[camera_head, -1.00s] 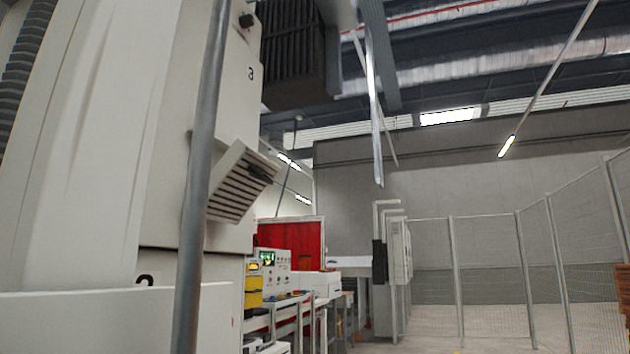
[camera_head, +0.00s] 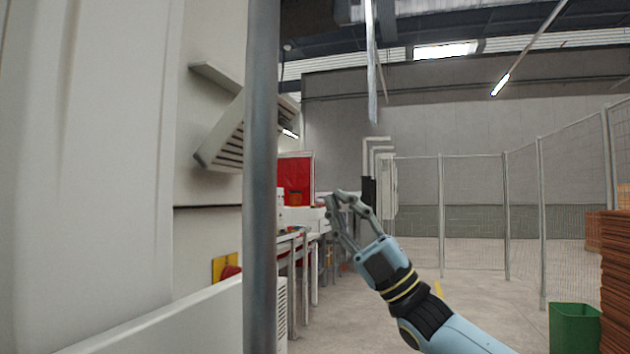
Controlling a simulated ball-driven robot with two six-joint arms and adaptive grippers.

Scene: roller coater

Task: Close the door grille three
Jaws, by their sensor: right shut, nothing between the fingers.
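A slatted grille door (camera_head: 222,140) stands out at an angle from the white machine wall (camera_head: 205,240) at left. It is tilted open, with its slats facing down and right. A grey vertical post (camera_head: 262,200) hides part of it. No number shows beside it in this view. My right gripper (camera_head: 345,196) is raised at the lower middle, to the right of the post and below the grille, apart from it. Its fingers are shut and hold nothing. My left gripper is not in view.
A white panel (camera_head: 170,320) runs along the lower left. Workbenches (camera_head: 300,240) and a red screen (camera_head: 296,180) stand behind my gripper. Mesh fencing (camera_head: 470,200), a green bin (camera_head: 575,328) and brown stacks (camera_head: 615,280) are at right. The floor between is clear.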

